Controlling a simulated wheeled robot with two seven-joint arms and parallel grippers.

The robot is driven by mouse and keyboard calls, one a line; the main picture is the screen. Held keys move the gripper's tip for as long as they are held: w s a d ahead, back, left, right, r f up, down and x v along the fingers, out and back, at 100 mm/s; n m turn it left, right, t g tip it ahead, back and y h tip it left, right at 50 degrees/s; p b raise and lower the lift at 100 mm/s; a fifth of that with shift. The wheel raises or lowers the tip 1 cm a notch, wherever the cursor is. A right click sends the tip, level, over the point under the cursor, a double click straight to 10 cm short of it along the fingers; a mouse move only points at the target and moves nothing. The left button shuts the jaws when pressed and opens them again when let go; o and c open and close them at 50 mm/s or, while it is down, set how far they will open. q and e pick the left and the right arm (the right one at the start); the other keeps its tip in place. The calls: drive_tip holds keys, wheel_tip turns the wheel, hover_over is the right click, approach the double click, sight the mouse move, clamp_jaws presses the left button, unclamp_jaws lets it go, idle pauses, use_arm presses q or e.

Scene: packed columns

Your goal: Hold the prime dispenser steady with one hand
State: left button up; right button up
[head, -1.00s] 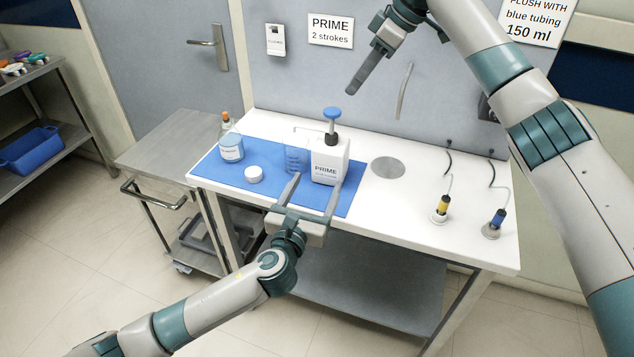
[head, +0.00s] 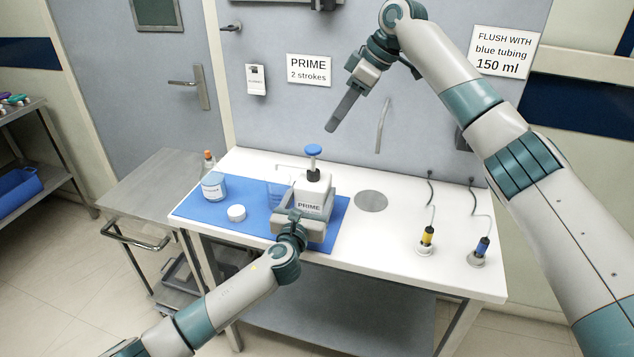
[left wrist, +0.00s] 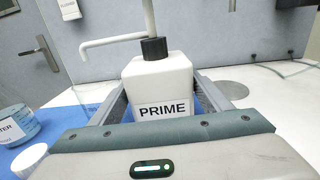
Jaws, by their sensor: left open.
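The prime dispenser (head: 312,195) is a white bottle with a black collar, a blue pump head and a side spout, upright on the blue mat (head: 190,203). In the left wrist view the dispenser (left wrist: 160,88) stands between the fingers of my left gripper (left wrist: 160,100). That gripper (head: 306,205) is open, with a finger on each side of the bottle; I cannot tell whether either touches it. My right gripper (head: 345,110) is raised in front of the wall panel, up and right of the blue pump head. Its fingers overlap in the view, so its opening is hidden.
A clear beaker (head: 277,190) stands beside the dispenser under the spout. A labelled bottle (head: 214,188) and a white lid (head: 236,213) are at the left. A round grey disc (head: 371,201) and yellow (head: 427,238) and blue (head: 481,247) connectors are at the right.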

use_arm(q)
drive_tip(key=shift+x, duration=2.7)
drive_tip(key=c, duration=0.8)
drive_tip(key=shift+c, duration=0.2)
